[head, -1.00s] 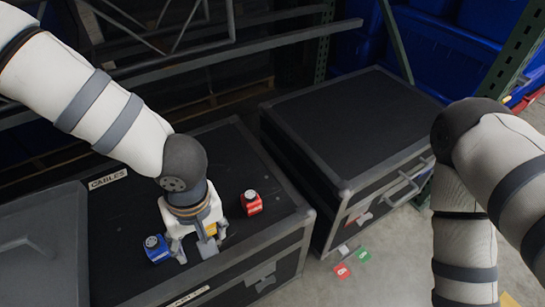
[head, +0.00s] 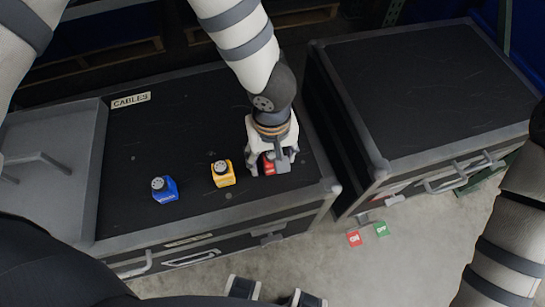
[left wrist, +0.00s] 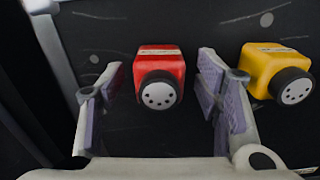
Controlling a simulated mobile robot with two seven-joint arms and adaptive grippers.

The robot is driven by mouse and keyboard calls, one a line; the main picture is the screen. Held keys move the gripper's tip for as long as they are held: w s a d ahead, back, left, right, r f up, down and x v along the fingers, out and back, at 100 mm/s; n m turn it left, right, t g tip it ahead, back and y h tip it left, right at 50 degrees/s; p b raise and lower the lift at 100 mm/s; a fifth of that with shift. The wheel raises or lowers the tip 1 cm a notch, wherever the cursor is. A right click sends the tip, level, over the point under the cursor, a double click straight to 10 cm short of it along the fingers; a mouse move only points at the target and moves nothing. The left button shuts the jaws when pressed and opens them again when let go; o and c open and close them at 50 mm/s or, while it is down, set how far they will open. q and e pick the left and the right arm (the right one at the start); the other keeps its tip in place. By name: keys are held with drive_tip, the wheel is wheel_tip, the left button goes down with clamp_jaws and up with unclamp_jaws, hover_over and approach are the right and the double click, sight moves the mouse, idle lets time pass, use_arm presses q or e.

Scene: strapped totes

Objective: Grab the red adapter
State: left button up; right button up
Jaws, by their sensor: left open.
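The red adapter (head: 269,166) stands on the black lid of the case labelled CABLES (head: 110,180), partly hidden by my left gripper in the head view. My left gripper (head: 270,168) points down over it and is open. In the left wrist view, the red adapter (left wrist: 160,76) with its round dark connector lies between the two spread fingers (left wrist: 165,100), with a gap on each side.
A yellow adapter (head: 223,173) stands just left of the gripper, close outside one finger in the wrist view. A blue adapter (head: 164,189) stands farther left. A second black case (head: 430,85) with a bare lid is to the right.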

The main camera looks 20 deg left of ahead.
use_arm(q)
drive_tip(key=shift+f, duration=0.4)
drive_tip(key=shift+w, duration=0.1)
drive_tip(key=c, duration=1.3)
